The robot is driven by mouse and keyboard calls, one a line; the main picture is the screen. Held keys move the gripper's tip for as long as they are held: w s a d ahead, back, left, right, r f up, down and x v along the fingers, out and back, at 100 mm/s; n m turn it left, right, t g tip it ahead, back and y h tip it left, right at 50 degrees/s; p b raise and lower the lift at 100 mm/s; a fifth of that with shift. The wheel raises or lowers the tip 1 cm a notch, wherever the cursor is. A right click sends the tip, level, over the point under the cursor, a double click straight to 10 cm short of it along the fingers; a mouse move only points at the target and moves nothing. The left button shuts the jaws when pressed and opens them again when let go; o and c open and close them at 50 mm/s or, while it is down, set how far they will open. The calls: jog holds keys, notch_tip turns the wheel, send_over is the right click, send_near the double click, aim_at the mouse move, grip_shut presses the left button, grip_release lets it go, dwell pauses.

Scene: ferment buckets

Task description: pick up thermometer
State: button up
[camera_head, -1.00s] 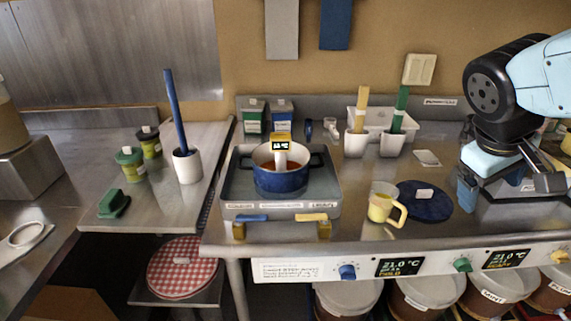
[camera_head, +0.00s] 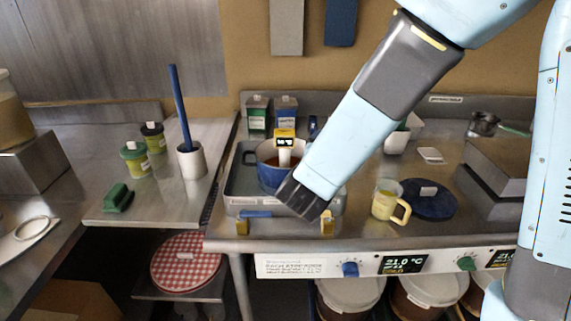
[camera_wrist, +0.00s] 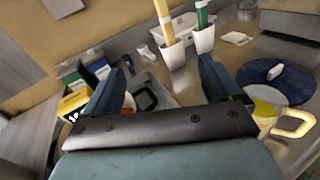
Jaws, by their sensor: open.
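The thermometer (camera_head: 285,137) has a yellow head with a small dark display and a pale stem.
A yellow mug (camera_head: 384,200) and a dark blue round mat (camera_head: 430,203) lie right of the stove. Green and blue boxes (camera_head: 258,114) stand behind the pot. White holders with upright handles (camera_wrist: 172,52) stand at the back. The front counter strip is mostly clear.

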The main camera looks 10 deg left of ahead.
aim_at(284, 139)
jog(key=s+a+f+n+y, duration=0.2)
jog(key=a+n+y, duration=0.15)
jog(key=a, duration=0.25)
jog(key=s+a+f+n+y, duration=0.2)
jog(key=a+n+y, duration=0.15)
jog(key=a, duration=0.25)
jog(key=shift+m+t+y, duration=0.3)
jog(key=shift+y, duration=0.2)
jog(key=x, duration=0.8)
jog(key=shift+a+r, duration=0.15)
jog(key=shift+r, duration=0.1)
jog(key=shift+w, duration=0.9)
jog(key=shift+d+x, duration=0.2)
jog(key=shift+x, duration=1.75)
jog(key=shift+r, duration=0.15)
jog(key=shift+c, duration=0.2)
jog(key=c, duration=1.5)
jog(key=shift+c, duration=0.4)
jog(key=shift+r, duration=0.15)
